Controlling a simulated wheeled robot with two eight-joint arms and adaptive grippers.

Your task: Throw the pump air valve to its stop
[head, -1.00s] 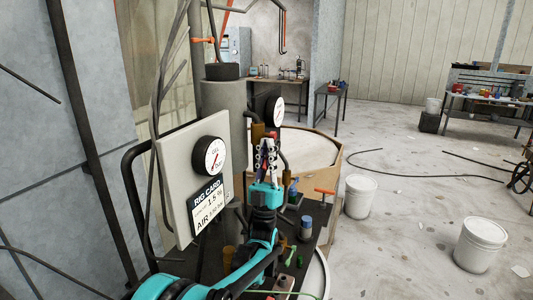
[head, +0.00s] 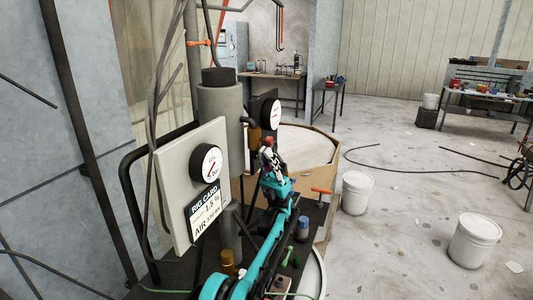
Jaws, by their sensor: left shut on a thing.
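My left gripper (head: 268,158) reaches up past the gauge panel, on the far side of the black deck. Its fingers are shut on a small red-tipped part (head: 268,141), which I take to be the handle of the pump air valve. The fingers hide most of the valve, so its angle and its stop cannot be made out. A brass-coloured cylinder (head: 254,135) stands just left of the fingertips, in front of a black-rimmed gauge (head: 270,113). My right gripper is not in view.
The grey panel (head: 175,165) with a dial (head: 207,162) and rig card (head: 205,212) stands left of my arm. A grey column (head: 220,105) rises behind it. An orange T-handle (head: 321,190) and blue-capped jar (head: 303,228) are to the right. White buckets (head: 357,192) stand on the floor.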

